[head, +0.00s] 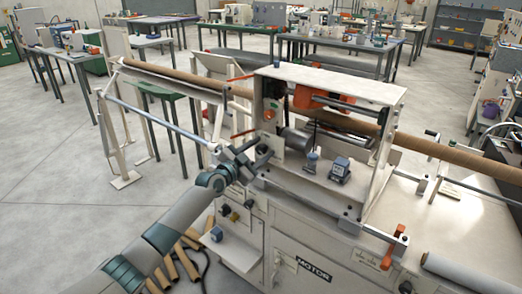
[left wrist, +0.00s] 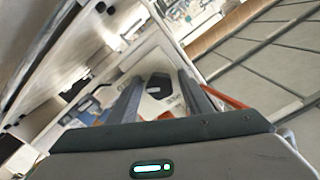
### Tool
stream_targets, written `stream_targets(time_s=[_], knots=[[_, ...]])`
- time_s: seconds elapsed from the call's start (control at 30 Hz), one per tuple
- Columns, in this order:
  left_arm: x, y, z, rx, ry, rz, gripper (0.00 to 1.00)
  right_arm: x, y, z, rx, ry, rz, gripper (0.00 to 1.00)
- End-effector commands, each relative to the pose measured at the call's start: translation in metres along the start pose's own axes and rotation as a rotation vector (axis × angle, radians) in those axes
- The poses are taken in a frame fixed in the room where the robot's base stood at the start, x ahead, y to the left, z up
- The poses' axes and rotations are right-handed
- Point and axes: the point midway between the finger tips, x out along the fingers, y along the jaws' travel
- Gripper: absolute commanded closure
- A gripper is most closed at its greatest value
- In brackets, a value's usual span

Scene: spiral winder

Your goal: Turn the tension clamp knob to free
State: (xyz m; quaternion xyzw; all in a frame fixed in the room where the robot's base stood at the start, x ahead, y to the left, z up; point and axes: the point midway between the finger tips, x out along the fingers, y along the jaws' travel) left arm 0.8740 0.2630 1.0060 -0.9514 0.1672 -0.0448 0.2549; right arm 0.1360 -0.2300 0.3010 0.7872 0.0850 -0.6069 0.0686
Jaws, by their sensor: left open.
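A dark, angular knob (left wrist: 158,86), which looks like the tension clamp knob, sits on a pale labelled plate (left wrist: 176,103) in the left wrist view. It shows between the two fingers of my open left gripper (left wrist: 159,78); I cannot tell whether they touch it. In the head view my left gripper (head: 258,156) is at the left end of the winder's white housing (head: 340,84). The gripper hides the spot in front of it there, so I cannot make out the knob clearly. My right gripper is not in view.
A long brown tube (head: 180,77) runs through the winder. Orange levers (head: 243,134) stick out near my left gripper. A blue-and-dark device (head: 340,170) stands on the machine bed. Brown tubes (head: 165,277) lie low beside the cabinet. Open floor (head: 50,190) is at the left.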

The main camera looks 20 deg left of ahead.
Motion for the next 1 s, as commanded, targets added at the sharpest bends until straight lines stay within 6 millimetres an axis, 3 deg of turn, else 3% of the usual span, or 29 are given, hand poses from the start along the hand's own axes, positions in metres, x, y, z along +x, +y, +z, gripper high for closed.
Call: stream_targets(time_s=[0.13,0.3,0.77,1.0], knots=[[0.0,0.0,0.0,0.0,0.0,0.0,0.55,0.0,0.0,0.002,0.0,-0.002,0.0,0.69],[0.0,0.0,0.0,0.0,0.0,0.0,0.95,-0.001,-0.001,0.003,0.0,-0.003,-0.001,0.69],[0.0,0.001,0.001,-0.053,0.0,0.001,0.96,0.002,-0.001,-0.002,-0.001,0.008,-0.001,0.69],[-0.001,0.001,0.001,-0.183,0.001,0.0,0.96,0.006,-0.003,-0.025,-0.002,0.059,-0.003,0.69]])
